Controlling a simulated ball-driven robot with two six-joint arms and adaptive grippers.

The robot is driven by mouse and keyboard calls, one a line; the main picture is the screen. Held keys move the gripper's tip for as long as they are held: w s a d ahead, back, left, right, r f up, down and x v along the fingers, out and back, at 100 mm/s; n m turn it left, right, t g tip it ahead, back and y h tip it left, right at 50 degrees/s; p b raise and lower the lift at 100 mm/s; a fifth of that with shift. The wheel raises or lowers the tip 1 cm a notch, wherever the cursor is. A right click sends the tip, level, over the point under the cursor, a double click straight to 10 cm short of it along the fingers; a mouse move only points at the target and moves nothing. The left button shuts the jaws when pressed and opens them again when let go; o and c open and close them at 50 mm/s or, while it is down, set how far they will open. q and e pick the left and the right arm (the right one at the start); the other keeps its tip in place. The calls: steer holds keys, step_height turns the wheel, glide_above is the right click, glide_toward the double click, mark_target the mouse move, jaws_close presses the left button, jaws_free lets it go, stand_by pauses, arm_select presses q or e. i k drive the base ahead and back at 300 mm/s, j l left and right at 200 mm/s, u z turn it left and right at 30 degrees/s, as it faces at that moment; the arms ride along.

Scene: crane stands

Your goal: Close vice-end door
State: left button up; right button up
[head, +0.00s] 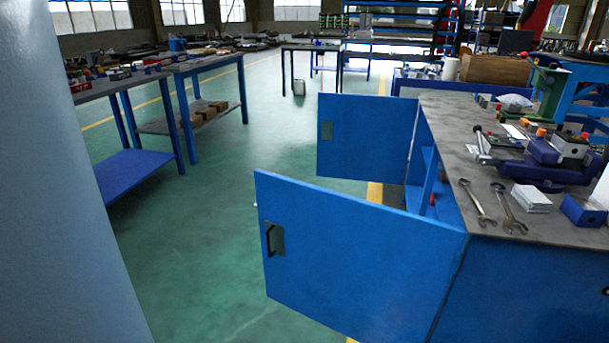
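A blue bench cabinet (530,285) stands at the right with two doors swung open toward the left. The near door (350,250) is wide open, with a dark handle (271,240) on a plate near its free edge. The far door (366,137) is also open, with a small plate (327,130) near its free edge. A blue vice (545,165) sits on the cabinet's grey top (450,140). Part of the blue interior (440,200) shows between the doors. Neither of my grippers is in view.
Green floor (215,230) is clear left of the doors. Workbenches (125,85) with loose parts stand at the left. Two wrenches (490,205), a white stack (532,199) and a blue box (583,211) lie on the cabinet top.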

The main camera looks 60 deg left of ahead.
mark_target(367, 272)
steer(key=u, duration=1.6)
